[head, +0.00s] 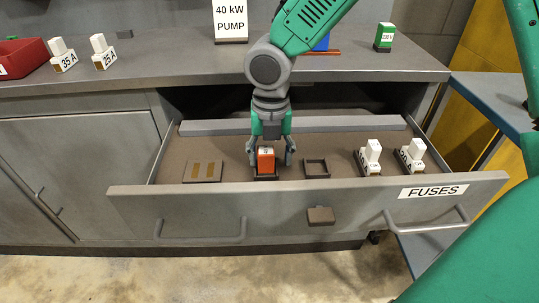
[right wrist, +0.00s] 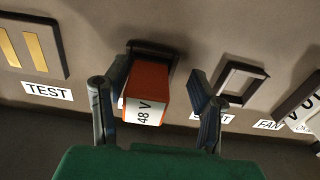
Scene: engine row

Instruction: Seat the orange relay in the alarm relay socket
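The orange relay (head: 265,161) stands upright at a dark square socket (head: 265,177) in the open drawer. In the right wrist view the relay (right wrist: 146,96) shows a white "48 V" label, and its base meets a dark frame. My right gripper (head: 271,155) is around it, pointing down. The fingers (right wrist: 158,105) are apart: the left one is close to the relay, with a clear gap on the right. An empty socket frame (head: 317,168) lies to the right. No label reading alarm is legible. My left gripper is not in view.
The drawer front (head: 300,203) reads FUSES. Inside are a gold-striped TEST pad (head: 204,171) and two white fuses (head: 371,157) at right. The worktop (head: 170,70) above holds more white fuses, a red bin (head: 20,57), a pump sign (head: 231,20) and a green relay (head: 384,37).

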